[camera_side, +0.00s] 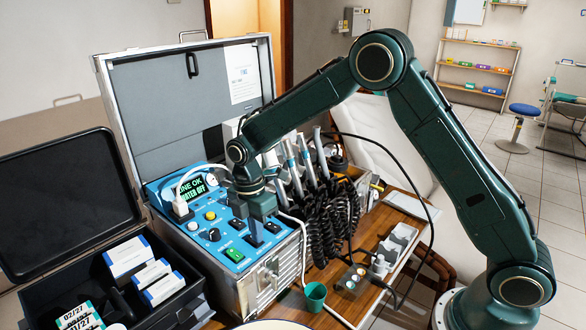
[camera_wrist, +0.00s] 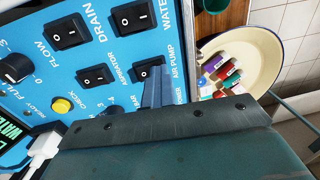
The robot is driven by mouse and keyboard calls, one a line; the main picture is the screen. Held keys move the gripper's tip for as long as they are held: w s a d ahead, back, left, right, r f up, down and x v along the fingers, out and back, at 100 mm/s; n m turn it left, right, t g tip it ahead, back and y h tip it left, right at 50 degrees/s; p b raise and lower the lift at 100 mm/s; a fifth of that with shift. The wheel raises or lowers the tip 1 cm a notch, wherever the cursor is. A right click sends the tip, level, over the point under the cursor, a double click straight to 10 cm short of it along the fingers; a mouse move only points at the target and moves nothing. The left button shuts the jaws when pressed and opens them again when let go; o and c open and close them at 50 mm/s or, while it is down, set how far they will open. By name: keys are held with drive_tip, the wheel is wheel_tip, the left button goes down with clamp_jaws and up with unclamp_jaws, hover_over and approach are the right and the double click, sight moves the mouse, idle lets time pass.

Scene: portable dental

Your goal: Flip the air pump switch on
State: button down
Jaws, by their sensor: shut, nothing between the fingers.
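The air pump switch (camera_wrist: 145,67) is a black rocker on the blue control panel (camera_wrist: 50,80), beside its "AIR PUMP" label in the wrist view. My gripper (camera_wrist: 158,74) is shut and empty. Its fingertips overlap the lower right part of that switch; I cannot tell whether they touch it. In the side view my gripper (camera_side: 256,242) points down at the panel's right part and hides what lies under it. The switch's on or off position cannot be told.
Aspirator (camera_wrist: 94,77), drain (camera_wrist: 68,31) and water (camera_wrist: 135,16) rockers sit close by. A lit green switch (camera_side: 234,254) and a display (camera_side: 192,189) are on the panel. Coiled black hoses (camera_side: 335,222) hang at its right. A cream basin (camera_wrist: 262,60) lies beyond the panel edge.

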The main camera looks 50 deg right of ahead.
sight(250, 235)
drive_tip(key=shift+w+r, duration=0.1)
drive_tip(key=shift+w, duration=0.55)
drive_tip(key=shift+r, duration=0.1)
wheel_tip(250, 235, up, 14)
drive_tip(key=w, duration=0.1)
idle(0.5)
drive_tip(key=shift+s, duration=0.15)
drive_tip(key=shift+s, duration=0.6)
drive_tip(key=shift+f, duration=0.2)
